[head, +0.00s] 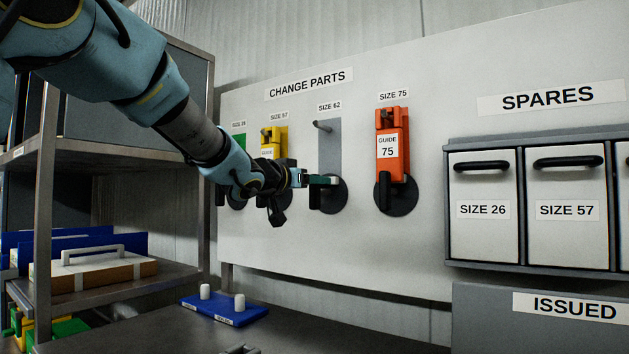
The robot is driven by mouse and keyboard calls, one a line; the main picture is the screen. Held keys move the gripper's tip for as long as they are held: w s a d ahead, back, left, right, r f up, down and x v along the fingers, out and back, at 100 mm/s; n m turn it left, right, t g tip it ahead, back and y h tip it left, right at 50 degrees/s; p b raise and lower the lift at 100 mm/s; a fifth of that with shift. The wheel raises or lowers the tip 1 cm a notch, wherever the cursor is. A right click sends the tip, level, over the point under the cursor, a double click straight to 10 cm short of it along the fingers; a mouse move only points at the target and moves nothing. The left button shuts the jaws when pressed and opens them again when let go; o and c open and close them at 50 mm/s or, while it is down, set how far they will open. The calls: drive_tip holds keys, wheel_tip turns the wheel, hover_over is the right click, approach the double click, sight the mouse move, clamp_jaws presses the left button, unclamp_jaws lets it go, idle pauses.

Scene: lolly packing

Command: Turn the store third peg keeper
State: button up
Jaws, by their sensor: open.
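The third peg (323,126) sticks out of a bare grey panel (331,153) under the SIZE 62 label, with no part hanging on it. Its keeper (338,201) is a dark round disc below that panel. My gripper (325,181) is open, reaching in from the left in front of this keeper. Its fingers cover the upper middle of the disc, so I cannot tell how the keeper's handle is turned or whether the fingers touch it.
An orange GUIDE 75 part (393,150) hangs to the right, its keeper (396,196) upright. A yellow part (281,140) and a green part (239,142) hang left, partly behind my arm. A blue two-peg block (226,312) sits on the bench. Spares drawers (484,232) are at right.

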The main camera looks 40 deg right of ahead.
drive_tip(key=shift+w+d, duration=0.1)
drive_tip(key=shift+d, duration=0.35)
clamp_jaws()
idle(0.4)
